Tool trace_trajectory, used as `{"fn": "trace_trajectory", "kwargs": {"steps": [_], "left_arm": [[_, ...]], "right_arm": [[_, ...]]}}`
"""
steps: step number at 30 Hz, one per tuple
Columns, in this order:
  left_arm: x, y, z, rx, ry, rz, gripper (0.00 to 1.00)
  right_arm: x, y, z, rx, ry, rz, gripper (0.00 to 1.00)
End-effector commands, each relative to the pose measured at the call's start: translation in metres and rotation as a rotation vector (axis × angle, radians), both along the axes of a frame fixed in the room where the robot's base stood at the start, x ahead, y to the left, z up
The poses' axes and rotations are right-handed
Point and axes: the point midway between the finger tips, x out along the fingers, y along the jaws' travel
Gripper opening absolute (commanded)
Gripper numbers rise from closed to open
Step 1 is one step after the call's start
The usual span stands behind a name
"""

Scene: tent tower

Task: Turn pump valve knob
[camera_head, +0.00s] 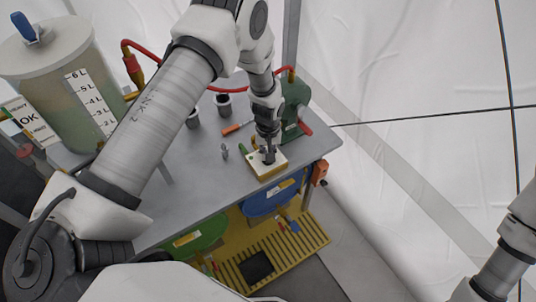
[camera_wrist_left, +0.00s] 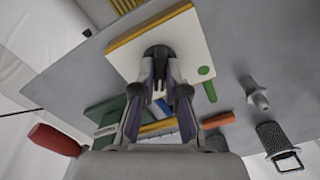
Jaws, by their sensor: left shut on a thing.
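The pump valve box (camera_head: 265,170) is a small white-topped block with a yellow side, near the right front corner of the grey table. In the left wrist view its white top (camera_wrist_left: 197,42) fills the upper middle. A dark round knob (camera_wrist_left: 158,50) stands on that top. My left gripper (camera_head: 268,156) comes down over the box from above. In the left wrist view its two fingers (camera_wrist_left: 162,80) close around the knob. The fingers hide part of the knob, and its angle is hard to tell. My right gripper is out of the picture; only part of my right arm shows.
A green pump body (camera_head: 294,100) stands just behind the box. A red-handled tool (camera_head: 236,128) and small metal parts lie left of it. A large clear tank (camera_head: 62,85) stands at the left. Blue and green drums (camera_head: 262,203) sit under the table.

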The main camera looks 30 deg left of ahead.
Motion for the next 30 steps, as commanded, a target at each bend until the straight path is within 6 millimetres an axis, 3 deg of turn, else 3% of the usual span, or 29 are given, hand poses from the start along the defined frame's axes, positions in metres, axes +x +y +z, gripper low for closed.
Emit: {"fn": "trace_trajectory", "kwargs": {"steps": [18, 30], "left_arm": [[-0.001, 0.0, -0.002, 0.0, 0.003, -0.538, 0.0], [-0.001, 0.0, -0.001, -0.001, 0.004, -0.687, 0.0]], "right_arm": [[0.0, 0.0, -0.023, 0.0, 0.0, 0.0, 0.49], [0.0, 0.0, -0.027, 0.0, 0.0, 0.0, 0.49]]}}
